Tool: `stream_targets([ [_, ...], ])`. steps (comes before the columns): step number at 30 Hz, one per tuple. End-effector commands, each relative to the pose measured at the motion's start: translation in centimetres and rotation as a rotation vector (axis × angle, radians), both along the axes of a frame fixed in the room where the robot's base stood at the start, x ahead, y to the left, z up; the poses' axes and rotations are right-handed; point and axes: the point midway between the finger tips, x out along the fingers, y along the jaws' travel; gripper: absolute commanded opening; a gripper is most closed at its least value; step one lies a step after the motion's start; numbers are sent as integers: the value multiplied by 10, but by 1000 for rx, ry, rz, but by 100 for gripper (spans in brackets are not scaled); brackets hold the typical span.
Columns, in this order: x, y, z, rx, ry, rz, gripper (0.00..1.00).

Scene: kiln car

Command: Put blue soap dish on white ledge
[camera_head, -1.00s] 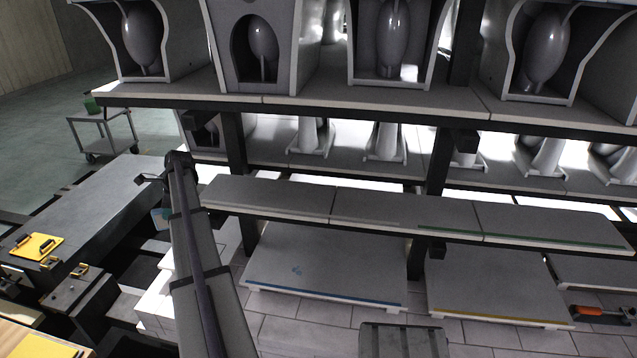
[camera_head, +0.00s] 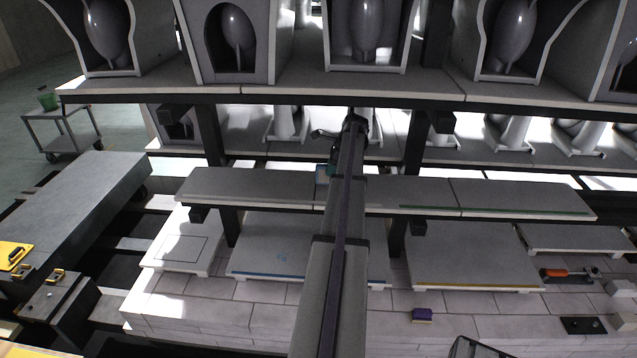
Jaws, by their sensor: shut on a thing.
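My gripper (camera_head: 332,170) is mostly hidden behind my own arm, at the middle shelf. A small light blue piece shows there, which I take to be the blue soap dish (camera_head: 321,176); it is held in the shut gripper, and most of it is hidden. It appears in front of or above the long pale ledge (camera_head: 260,187) of slabs; whether it touches cannot be told. Another white slab (camera_head: 178,250) with a square outline lies lower left.
Large grey ceramic pieces (camera_head: 365,30) stand on the upper deck (camera_head: 230,88), with more pieces on the deck below. Lower slabs carry a blue line (camera_head: 262,274) and a yellow line (camera_head: 470,287). A purple block (camera_head: 422,314) and an orange-handled tool (camera_head: 555,272) lie low right.

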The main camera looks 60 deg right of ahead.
Motion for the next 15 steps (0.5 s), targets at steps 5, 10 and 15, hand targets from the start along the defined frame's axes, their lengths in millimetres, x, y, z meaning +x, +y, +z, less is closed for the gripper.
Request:
stream_targets([
  [5, 3, 1, 0, 0, -1, 1, 0],
  [10, 36, 17, 0, 0, -1, 3, 0],
  [15, 91, 42, 0, -1, 0, 5, 0],
])
